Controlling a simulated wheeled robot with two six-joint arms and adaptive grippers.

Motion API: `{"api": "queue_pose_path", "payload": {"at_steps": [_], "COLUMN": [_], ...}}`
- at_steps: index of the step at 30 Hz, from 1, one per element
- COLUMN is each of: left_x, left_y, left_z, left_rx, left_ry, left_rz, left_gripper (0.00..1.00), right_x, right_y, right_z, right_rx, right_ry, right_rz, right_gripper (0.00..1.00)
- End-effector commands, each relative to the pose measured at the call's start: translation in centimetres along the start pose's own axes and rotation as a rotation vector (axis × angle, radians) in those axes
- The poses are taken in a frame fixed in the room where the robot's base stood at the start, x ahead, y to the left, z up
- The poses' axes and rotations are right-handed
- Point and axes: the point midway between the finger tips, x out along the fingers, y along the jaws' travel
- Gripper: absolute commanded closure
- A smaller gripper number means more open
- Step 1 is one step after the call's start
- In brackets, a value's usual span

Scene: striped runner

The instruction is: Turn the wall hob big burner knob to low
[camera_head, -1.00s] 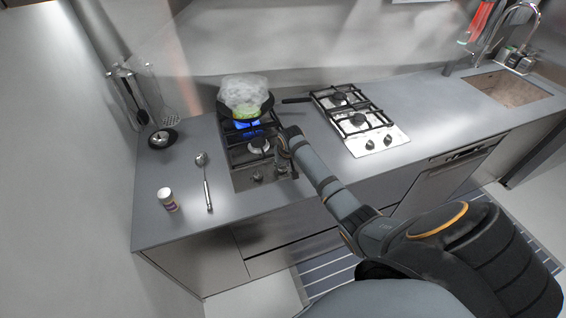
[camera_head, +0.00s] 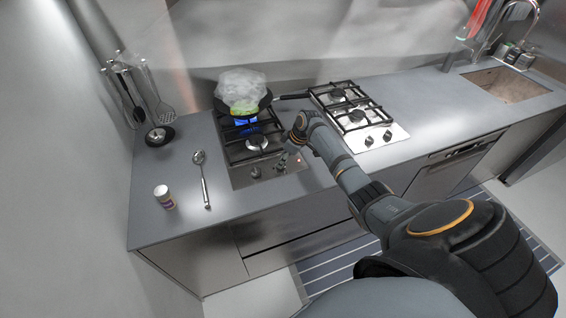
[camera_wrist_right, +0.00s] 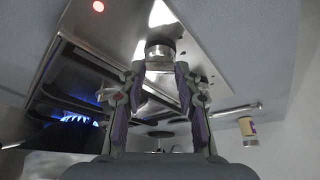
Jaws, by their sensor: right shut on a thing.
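The dark hob on the left (camera_head: 236,178) lies nearest the left wall, with knobs at its front edge. One knob (camera_head: 255,172) stands free to the left of my right gripper (camera_head: 282,163). In the right wrist view, my right gripper (camera_wrist_right: 160,75) is shut on a round metallic knob (camera_wrist_right: 160,50), its fingers on both sides. I cannot tell its dial mark. Blue flame burns under a dark pan (camera_head: 265,104) on the rear burner; flame also shows in the wrist view (camera_wrist_right: 75,119). My left gripper is out of view.
A whitish steaming mass (camera_head: 241,86) covers the pan. A second hob (camera_head: 384,146) is to the right.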

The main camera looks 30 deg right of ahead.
Motion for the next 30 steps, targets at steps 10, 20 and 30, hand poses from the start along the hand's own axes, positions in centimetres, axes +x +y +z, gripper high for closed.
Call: {"api": "queue_pose_path", "payload": {"at_steps": [10,20,30], "left_x": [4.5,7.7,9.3], "left_y": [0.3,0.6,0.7], "left_z": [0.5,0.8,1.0], "left_rx": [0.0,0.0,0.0], "left_ry": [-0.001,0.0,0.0], "left_rz": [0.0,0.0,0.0], "left_gripper": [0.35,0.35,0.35], "right_x": [0.5,0.4,0.2], "right_y": [0.4,0.6,0.6], "right_z": [0.0,-0.1,-0.2], "right_rx": [-0.298,-0.532,-0.656], "right_ry": [0.003,0.003,0.001], "right_rz": [-0.121,-0.217,-0.27], "right_gripper": [0.98,0.98,0.98]}}
